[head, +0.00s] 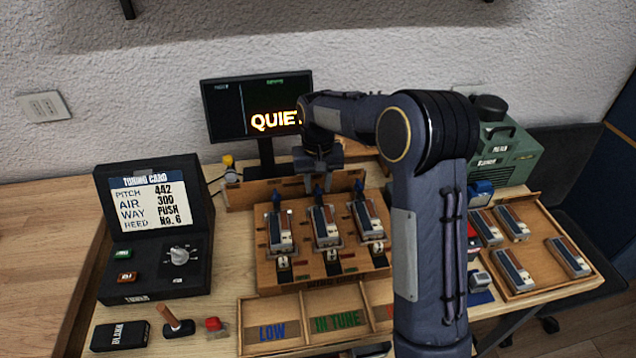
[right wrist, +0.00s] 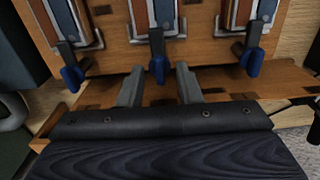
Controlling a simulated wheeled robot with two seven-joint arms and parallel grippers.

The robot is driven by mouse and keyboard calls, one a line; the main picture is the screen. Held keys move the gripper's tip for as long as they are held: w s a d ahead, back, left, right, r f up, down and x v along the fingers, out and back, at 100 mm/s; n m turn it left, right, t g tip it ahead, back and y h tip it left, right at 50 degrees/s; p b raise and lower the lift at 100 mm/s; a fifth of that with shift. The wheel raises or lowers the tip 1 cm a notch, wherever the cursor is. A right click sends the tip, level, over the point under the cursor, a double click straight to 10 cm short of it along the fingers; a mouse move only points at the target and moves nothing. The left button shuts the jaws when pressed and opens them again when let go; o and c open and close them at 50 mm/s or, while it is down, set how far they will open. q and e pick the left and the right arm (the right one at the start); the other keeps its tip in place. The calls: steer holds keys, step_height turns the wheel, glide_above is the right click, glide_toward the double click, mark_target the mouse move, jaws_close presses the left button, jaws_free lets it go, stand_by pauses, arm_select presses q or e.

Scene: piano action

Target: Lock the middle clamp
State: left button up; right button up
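The wooden rack (head: 325,269) holds three reed blocks side by side, each with a clamp at its far end. The middle clamp (head: 319,194) has a dark blue lever just below my right gripper (head: 319,172) in the head view. In the right wrist view the middle clamp's blue-tipped lever (right wrist: 158,68) lies between the two fingertips of my right gripper (right wrist: 159,80). The fingers are apart, with a gap on both sides of the lever. The left clamp (head: 276,203) and right clamp (head: 358,188) look alike. My left gripper is out of view.
A monitor (head: 257,108) reading QUIET stands behind the rack, partly hidden by my right arm. A tuning card box (head: 154,228) is at left. A tray (head: 534,288) with several reed blocks and a green machine (head: 510,158) are at right. A sorting tray (head: 290,302) lies in front.

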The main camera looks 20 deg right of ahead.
steer(key=shift+o, duration=0.9)
step_height(320, 180, up, 7)
steer(key=shift+f, duration=0.1)
steer(key=shift+r, duration=0.5)
